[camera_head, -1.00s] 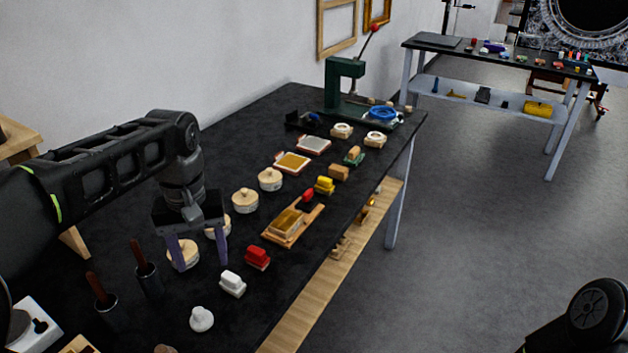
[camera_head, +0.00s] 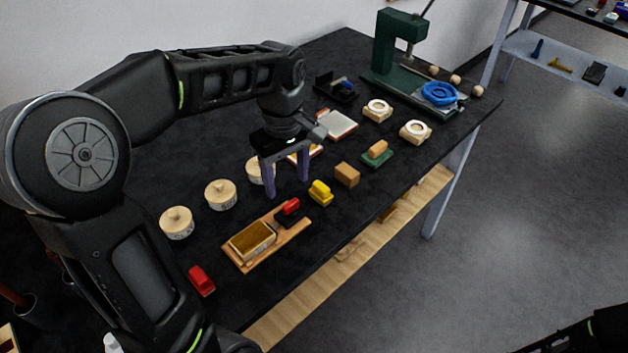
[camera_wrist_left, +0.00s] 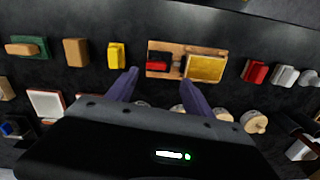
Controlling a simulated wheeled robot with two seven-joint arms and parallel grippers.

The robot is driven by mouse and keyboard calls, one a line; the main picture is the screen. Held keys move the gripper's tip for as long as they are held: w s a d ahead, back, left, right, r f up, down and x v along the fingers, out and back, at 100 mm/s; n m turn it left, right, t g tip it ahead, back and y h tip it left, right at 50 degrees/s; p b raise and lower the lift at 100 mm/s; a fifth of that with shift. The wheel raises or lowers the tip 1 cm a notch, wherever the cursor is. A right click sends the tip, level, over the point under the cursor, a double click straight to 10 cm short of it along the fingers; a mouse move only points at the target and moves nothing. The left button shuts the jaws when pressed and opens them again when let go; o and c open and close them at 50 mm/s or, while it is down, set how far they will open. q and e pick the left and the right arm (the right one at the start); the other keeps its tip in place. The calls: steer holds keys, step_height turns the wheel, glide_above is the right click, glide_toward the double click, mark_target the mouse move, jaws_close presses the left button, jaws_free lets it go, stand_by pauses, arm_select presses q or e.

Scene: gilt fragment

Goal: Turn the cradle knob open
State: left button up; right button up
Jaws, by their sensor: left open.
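A wooden cradle board (camera_head: 236,262) lies on the black table, with a gilt block (camera_head: 252,241) at its near end. At its far end is a red knob-like piece (camera_head: 289,206) on a black base; I take this as the cradle knob. My left gripper (camera_head: 287,187) is open and empty, fingers down, just beyond the red piece and apart from it. In the left wrist view the red piece (camera_wrist_left: 157,65) and the gilt block (camera_wrist_left: 206,68) lie ahead of the open fingers (camera_wrist_left: 160,77). The right gripper is out of view.
A yellow block (camera_head: 320,193) and a tan block (camera_head: 346,174) lie right of the gripper. Round wooden pots (camera_head: 221,194) stand to the left, one partly behind the fingers. A red block (camera_head: 201,280) lies nearer. A green press (camera_head: 398,50) stands at the back.

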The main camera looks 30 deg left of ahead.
mark_target(291, 203)
arm_select(q)
steer(key=shift+w+d+n, duration=0.1)
steer(key=shift+w+n, duration=0.4)
steer(key=shift+w, duration=0.05)
steer(key=shift+s, duration=0.4)
steer(key=shift+w, duration=0.2)
steer(key=shift+s+f, duration=0.1)
steer(key=shift+f, duration=0.25)
step_height(291, 203, down, 7)
steer(key=shift+f+p, duration=0.1)
steer(key=shift+p, duration=0.25)
